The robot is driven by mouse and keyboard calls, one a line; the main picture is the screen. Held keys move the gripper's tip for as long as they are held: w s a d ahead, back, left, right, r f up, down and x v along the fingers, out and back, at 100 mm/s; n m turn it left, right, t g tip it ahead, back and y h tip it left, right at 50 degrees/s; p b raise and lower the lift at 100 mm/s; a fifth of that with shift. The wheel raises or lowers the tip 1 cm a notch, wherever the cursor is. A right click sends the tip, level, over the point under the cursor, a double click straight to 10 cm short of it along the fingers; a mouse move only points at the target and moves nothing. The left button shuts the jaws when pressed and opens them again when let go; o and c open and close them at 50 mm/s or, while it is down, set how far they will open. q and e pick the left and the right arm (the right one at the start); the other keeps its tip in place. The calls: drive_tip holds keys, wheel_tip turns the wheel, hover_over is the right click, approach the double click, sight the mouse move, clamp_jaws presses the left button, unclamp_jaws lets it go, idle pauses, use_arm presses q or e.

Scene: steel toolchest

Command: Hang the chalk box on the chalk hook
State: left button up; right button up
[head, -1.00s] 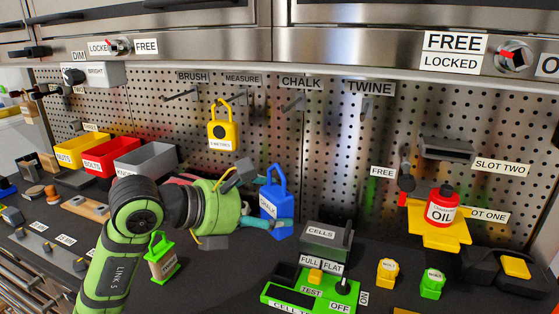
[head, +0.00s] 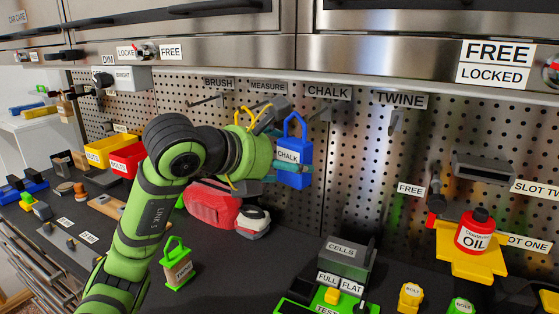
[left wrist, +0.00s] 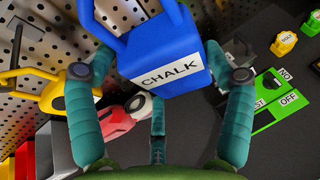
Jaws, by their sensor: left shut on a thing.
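The blue chalk box (head: 293,152) is held upright in the air by my left gripper (head: 288,170), with its loop handle on top. In the left wrist view the chalk box (left wrist: 165,55) sits between the teal fingers of the gripper (left wrist: 160,68). The chalk hook (head: 323,114) sticks out of the pegboard under the CHALK label, just right of the box's handle. The handle is beside the hook in the picture and looks apart from it; the depth between them is hard to tell. My right gripper is out of view.
A yellow box (left wrist: 55,92) hangs left of the chalk box, partly hidden by my gripper in the head view. The brush hook (head: 207,101) and twine hook (head: 396,122) are empty.

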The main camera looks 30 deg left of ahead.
use_arm(q)
drive_tip(key=shift+w, duration=0.55)
drive_tip(key=shift+w+p, duration=0.45)
drive_tip(key=shift+w, duration=0.6)
drive_tip(key=shift+w+a+f+b, duration=0.1)
drive_tip(key=shift+w+f, duration=0.2)
drive_tip(key=shift+w, duration=0.3)
drive_tip(key=shift+w+a+f+b, duration=0.1)
drive_tip(key=shift+w+f, duration=0.2)
drive_tip(key=shift+w, duration=0.3)
drive_tip(key=shift+w+f+b, duration=0.1)
drive_tip(key=shift+w+f, duration=0.2)
drive_tip(key=shift+w, duration=0.3)
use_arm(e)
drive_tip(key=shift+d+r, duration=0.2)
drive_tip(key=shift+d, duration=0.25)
use_arm(q)
drive_tip(key=o, duration=1.1)
drive_tip(key=shift+o, duration=0.2)
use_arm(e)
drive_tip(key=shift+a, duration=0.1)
use_arm(q)
drive_tip(key=v, duration=1.2)
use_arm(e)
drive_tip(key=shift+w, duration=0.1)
